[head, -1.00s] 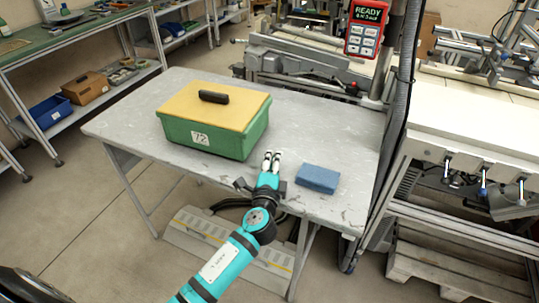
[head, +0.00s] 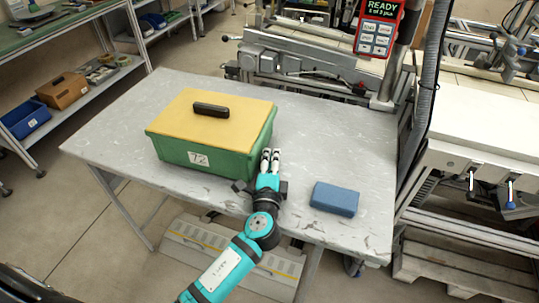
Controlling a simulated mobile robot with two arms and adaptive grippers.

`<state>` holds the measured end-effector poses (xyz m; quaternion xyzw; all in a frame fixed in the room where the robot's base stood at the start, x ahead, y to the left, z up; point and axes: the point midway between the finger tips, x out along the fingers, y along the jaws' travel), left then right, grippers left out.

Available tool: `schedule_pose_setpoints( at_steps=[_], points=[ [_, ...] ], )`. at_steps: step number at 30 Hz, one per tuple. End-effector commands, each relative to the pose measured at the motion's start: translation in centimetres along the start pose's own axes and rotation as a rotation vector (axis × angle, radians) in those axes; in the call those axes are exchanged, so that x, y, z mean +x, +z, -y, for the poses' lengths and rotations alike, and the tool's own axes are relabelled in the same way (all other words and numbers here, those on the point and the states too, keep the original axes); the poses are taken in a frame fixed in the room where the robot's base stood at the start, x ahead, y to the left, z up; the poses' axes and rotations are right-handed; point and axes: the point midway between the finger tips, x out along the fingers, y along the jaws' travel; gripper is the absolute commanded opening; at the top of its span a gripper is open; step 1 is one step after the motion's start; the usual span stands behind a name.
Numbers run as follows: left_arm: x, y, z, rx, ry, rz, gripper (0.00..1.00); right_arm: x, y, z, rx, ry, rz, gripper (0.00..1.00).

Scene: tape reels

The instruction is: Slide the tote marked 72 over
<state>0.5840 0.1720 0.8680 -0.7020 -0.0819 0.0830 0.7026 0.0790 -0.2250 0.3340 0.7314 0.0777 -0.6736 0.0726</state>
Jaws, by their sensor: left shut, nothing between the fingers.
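The tote marked 72 (head: 181,157) is a green box with a yellow lid and a black handle. It stands on the left half of the grey table (head: 130,116), its white label facing the front. My left gripper (head: 271,153) is shut and empty, at the tote's right front corner. Its fingers point away from me along the tote's right side. I cannot tell whether they touch the tote. My right gripper is not in view.
A blue block (head: 335,198) lies on the table to the right of my left gripper. A control panel (head: 379,27) hangs above the table's back right. The table between tote and right edge is otherwise clear. A shelf with a blue bin (head: 24,119) stands at left.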

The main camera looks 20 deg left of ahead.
Motion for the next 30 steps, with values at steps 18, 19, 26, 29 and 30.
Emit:
schedule_pose_setpoints(
  at_steps=[18,19,26,29,30],
  points=[
    [2.4,9.7,-0.1,0.007,0.001,0.004,0.0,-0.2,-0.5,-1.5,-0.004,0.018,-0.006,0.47],
    [2.6,10.6,-0.1,0.006,0.001,0.004,0.0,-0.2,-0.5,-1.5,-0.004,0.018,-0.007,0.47],
    [4.3,17.3,-0.1,0.006,0.001,0.004,0.0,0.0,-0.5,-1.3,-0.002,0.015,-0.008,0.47],
    [5.0,20.2,-0.1,0.006,0.001,0.003,0.0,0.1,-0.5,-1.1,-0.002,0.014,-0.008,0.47],
    [5.3,21.3,-0.1,0.006,0.001,0.004,0.0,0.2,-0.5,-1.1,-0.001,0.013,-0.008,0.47]
  ],
)
